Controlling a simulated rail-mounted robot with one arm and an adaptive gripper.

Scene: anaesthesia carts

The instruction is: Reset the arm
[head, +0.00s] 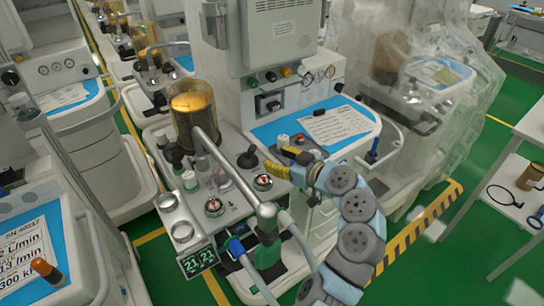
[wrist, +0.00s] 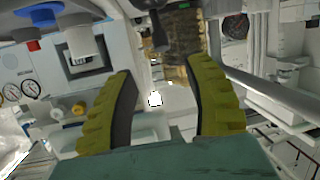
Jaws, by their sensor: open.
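My gripper (head: 279,160) has yellow ribbed fingers and reaches in from the right on my blue-grey arm. It is over the front of the central anaesthesia cart, just right of the cart's round gauges. In the wrist view my gripper (wrist: 161,70) shows both fingers spread apart with nothing between them. The central anaesthesia cart (head: 268,55) is white, with a blue-topped shelf (head: 270,132) carrying a paper sheet (head: 336,125). Whether the fingers touch any cart part cannot be told.
An amber canister (head: 192,112) and a metal pipe (head: 225,170) stand left of my gripper. A plastic-covered cart (head: 420,70) is behind right. A white table (head: 530,125) stands at the right edge.

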